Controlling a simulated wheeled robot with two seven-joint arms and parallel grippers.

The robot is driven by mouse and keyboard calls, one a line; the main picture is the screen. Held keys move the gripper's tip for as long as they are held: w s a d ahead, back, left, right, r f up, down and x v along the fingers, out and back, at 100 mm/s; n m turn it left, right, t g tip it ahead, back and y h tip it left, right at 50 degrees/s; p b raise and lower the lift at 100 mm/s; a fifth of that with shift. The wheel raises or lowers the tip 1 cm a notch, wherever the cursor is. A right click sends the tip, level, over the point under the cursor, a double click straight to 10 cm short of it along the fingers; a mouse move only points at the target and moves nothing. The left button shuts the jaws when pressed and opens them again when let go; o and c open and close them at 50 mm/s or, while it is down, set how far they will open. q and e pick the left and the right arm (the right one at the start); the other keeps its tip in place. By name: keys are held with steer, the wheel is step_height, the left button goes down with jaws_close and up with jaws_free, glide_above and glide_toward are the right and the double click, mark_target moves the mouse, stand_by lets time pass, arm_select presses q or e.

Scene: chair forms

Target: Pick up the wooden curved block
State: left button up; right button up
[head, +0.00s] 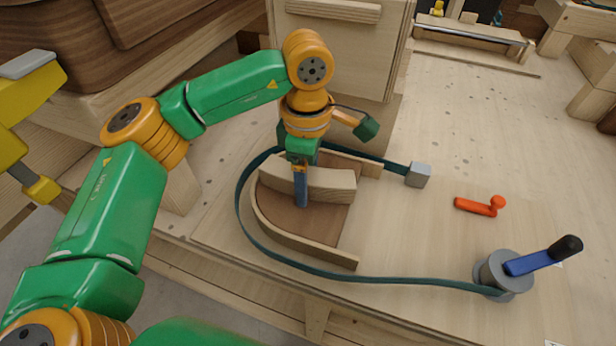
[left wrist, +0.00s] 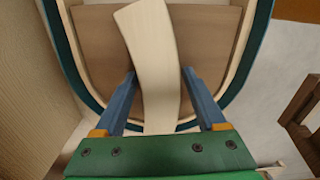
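The wooden curved block (head: 335,181) is a pale, gently bent piece. It lies on a darker brown wooden form (head: 325,218) with a pale rim, inside a teal strap loop. My left gripper (head: 301,188) points down at the block, with one blue finger showing on its near side. In the left wrist view the block (left wrist: 152,50) runs between the two blue fingers of the gripper (left wrist: 160,78), at a slight slant to them. The fingers stand apart on either side, with narrow gaps visible; contact at the tips cannot be told. My right gripper is not in view.
The teal strap (head: 333,272) curves round the form from a grey block (head: 418,175) to a grey winch (head: 503,272) with a blue crank. A red-orange handle (head: 480,206) lies on the board. A wooden cabinet (head: 340,50) stands behind. The board's right side is mostly clear.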

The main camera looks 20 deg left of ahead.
arm_select(q)
jaws_close()
